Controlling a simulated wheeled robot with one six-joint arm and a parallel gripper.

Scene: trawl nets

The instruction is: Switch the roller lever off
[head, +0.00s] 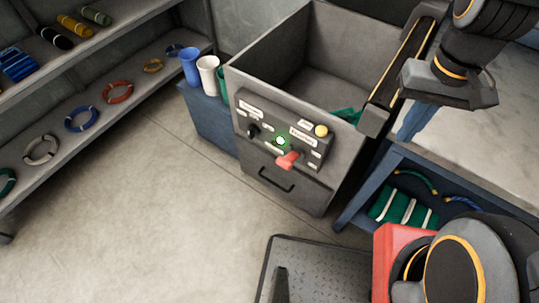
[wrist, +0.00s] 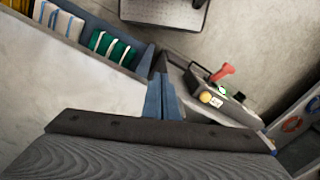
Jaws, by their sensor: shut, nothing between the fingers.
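The roller lever (head: 287,160) has a red handle and sticks out from a dark control panel (head: 252,112) on the front of a grey bin. A lit green lamp (head: 280,140) is just above it. In the wrist view the red lever (wrist: 223,72) stands out from the panel, right of centre. My gripper (head: 448,92) is at the upper right in the head view, above a worktable, shut, empty and well apart from the lever. Its dark ridged body (wrist: 150,150) fills the bottom of the wrist view. The panel labels are too small to read.
A yellow button (head: 321,130) and black knob (head: 252,131) share the panel. The worktable (head: 480,125) stands right; shelves with rings (head: 118,92) are left. The floor (head: 150,220) before the bin is clear.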

